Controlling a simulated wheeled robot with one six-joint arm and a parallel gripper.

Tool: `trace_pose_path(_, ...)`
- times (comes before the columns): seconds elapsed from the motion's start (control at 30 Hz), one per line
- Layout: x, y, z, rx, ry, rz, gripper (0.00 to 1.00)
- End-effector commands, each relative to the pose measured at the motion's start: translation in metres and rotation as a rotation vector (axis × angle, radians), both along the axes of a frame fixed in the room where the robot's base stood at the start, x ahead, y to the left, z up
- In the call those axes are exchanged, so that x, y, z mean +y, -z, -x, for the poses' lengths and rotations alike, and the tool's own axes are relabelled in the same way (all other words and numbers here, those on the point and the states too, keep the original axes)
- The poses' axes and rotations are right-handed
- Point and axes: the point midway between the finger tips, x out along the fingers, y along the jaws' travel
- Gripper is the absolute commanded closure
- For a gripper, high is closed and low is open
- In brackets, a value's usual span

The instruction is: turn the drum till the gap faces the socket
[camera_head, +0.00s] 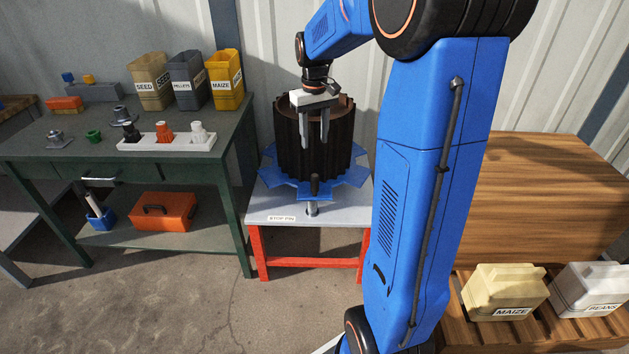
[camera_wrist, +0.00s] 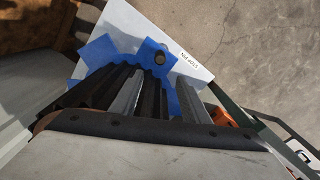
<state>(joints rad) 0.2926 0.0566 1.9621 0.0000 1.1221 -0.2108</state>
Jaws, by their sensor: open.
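The drum (camera_head: 287,140) is a dark brown ribbed cylinder standing upright, with a notched blue plate (camera_head: 352,177) around its foot. A dark-topped stop pin (camera_head: 314,187) stands on the stand at the plate's front edge; it shows in the wrist view too (camera_wrist: 159,58). I cannot tell whether a gap lines up with the pin, and its socket is hidden. My gripper (camera_head: 315,146) is open, fingers down, at the drum's front side. In the wrist view, dark ribs show between my fingers (camera_wrist: 160,80); I cannot tell whether they touch.
The drum's pale stand (camera_head: 258,213) has red legs and a label reading STOP PIN. A green bench (camera_head: 60,158) with bins and a white tray (camera_head: 150,143) is at left. A wooden table (camera_head: 540,200) and labelled tubs (camera_head: 503,290) are at right. Floor in front is clear.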

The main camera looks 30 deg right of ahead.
Motion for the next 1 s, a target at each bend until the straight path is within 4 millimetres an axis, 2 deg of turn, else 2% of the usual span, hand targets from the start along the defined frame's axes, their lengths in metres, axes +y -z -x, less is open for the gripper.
trace_pose_path(0.17, 0.0, 0.017, 0.0, 0.003, 0.0, -0.001, 0.58)
trace_pose_path(0.8, 0.0, 0.129, 0.001, 0.005, 0.0, -0.001, 0.58)
trace_pose_path(1.0, 0.0, 0.156, 0.0, 0.003, 0.0, -0.001, 0.58)
